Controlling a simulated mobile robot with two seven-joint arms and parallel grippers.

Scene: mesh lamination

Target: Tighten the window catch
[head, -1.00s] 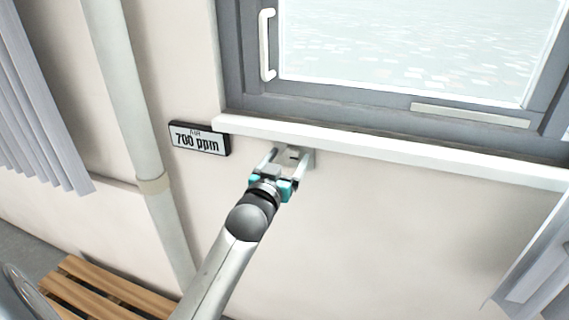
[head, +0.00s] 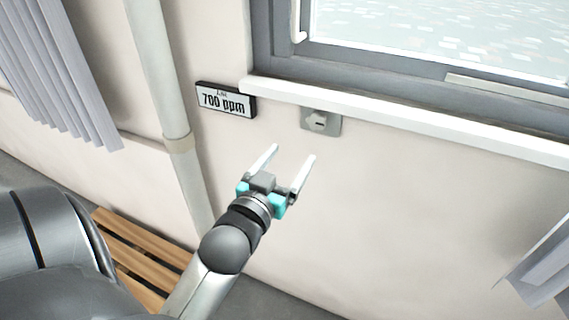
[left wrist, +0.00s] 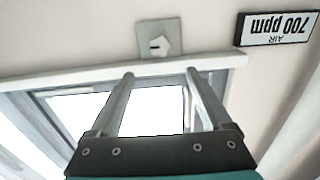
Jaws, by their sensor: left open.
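The window catch (head: 320,122) is a grey plate with a raised knob and a dark slot, fixed to the wall just under the white sill. In the left wrist view the catch (left wrist: 158,44) is at the top centre, beyond the fingertips, and its slot looks about level. My left gripper (head: 295,151) is open and empty, below and left of the catch and apart from it. Its two fingers also show in the left wrist view (left wrist: 160,73), spread apart with nothing between them. My right gripper is not in view.
The white window sill (head: 400,114) juts out above the catch, under the grey-framed window (head: 400,62). An air display (head: 226,100) reading 700 ppm is at the left. A pipe (head: 160,80), a wooden bench (head: 140,250) and blinds flank the clear wall.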

